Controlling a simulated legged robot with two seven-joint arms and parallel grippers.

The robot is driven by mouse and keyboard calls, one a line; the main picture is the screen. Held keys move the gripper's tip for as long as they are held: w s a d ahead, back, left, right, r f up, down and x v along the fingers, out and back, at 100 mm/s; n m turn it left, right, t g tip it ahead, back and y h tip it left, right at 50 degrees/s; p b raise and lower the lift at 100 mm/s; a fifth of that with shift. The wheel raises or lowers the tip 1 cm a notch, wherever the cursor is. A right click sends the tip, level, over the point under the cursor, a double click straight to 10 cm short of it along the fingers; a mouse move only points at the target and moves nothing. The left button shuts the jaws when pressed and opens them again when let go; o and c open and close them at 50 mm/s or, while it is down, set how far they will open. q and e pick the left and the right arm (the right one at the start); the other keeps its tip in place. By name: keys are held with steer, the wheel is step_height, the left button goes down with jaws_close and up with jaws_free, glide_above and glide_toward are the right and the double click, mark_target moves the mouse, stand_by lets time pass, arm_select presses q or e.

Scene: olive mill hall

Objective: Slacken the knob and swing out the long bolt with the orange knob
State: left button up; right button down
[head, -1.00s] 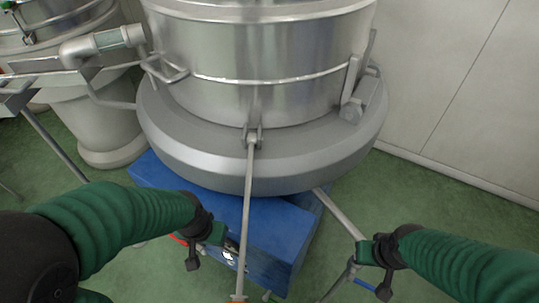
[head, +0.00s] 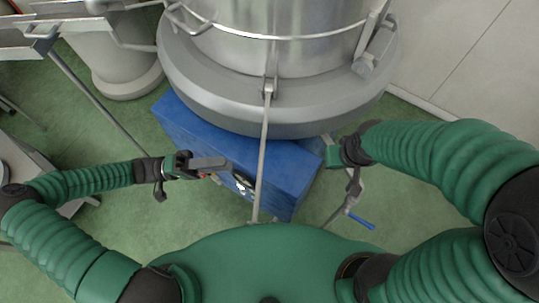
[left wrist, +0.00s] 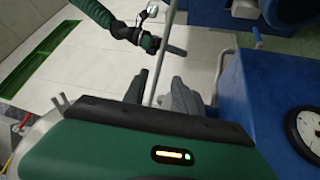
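The long bolt (head: 262,160) is a thin grey rod hinged in a bracket (head: 269,88) on the front of the steel vessel (head: 290,50). It runs toward me, and its lower end goes out of sight behind my green body; the orange knob is hidden. My left gripper (head: 226,168) is open and empty, left of the rod and apart from it. In the left wrist view the rod (left wrist: 168,45) passes beyond the spread fingers (left wrist: 161,92). My right gripper (left wrist: 172,46) is right of the rod; its fingers are too small to judge.
A blue box (head: 215,140) with a dial stands below the vessel's wide grey rim (head: 225,100). A valve with a blue handle (head: 359,221) is near my right wrist. A second vessel (head: 125,70) stands at the back left.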

mark_target(262, 153)
arm_select(q)
steer(key=w+p+x, duration=0.1)
steer(key=p+x, duration=0.4)
steer(key=x, duration=0.9)
steer(key=shift+s, duration=0.5)
steer(key=shift+d, duration=0.1)
steer(key=c, duration=0.7)
jaws_close()
steer(key=shift+f, duration=0.2)
steer(key=shift+r, duration=0.1)
